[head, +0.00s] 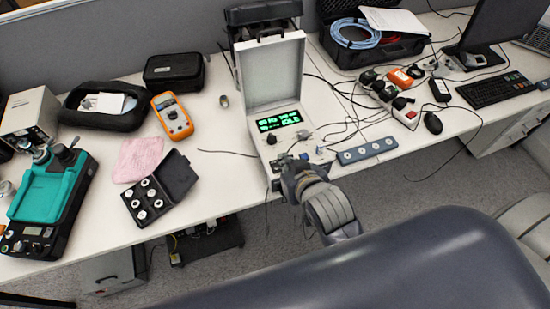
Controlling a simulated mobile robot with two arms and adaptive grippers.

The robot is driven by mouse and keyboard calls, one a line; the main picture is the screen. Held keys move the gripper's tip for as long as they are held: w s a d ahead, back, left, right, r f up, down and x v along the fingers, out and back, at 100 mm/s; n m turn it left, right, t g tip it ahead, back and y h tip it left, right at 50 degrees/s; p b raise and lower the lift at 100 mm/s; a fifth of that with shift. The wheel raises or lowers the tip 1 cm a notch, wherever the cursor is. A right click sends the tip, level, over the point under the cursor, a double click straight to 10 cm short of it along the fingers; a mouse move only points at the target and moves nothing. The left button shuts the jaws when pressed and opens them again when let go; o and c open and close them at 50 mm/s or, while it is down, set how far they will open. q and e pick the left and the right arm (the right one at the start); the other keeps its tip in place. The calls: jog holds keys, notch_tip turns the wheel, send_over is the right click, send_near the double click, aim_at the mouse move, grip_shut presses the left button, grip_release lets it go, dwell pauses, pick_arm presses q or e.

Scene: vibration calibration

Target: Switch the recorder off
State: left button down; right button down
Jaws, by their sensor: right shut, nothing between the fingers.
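The recorder (250,148) is a white case with its lid (271,72) standing open at the middle of the desk. Its dark screen (279,120) is lit with green characters, and the large word seems to read IDLE. A black knob (271,139) sits on the panel below the screen. My right gripper (286,165) is shut and empty at the recorder's front edge, over the lower panel. It hides part of that panel, and I cannot tell whether it touches a control. My left gripper is not in view.
Thin black cables run from the recorder's right side. A blue-grey sensor bar (367,152) lies right of it, near a power strip (404,113). A black case of round sensors (148,199), an orange multimeter (173,117) and a pink cloth (138,158) lie to the left.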

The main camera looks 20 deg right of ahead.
jog(key=p, duration=0.2)
send_over(275, 167)
jog(key=f, duration=0.6)
jog(key=shift+s, duration=0.2)
notch_tip(275, 167, down, 2)
jog(key=shift+w+f, duration=0.1)
jog(key=shift+f, duration=0.1)
jog(key=shift+w+f, duration=0.1)
jog(key=shift+f, duration=0.8)
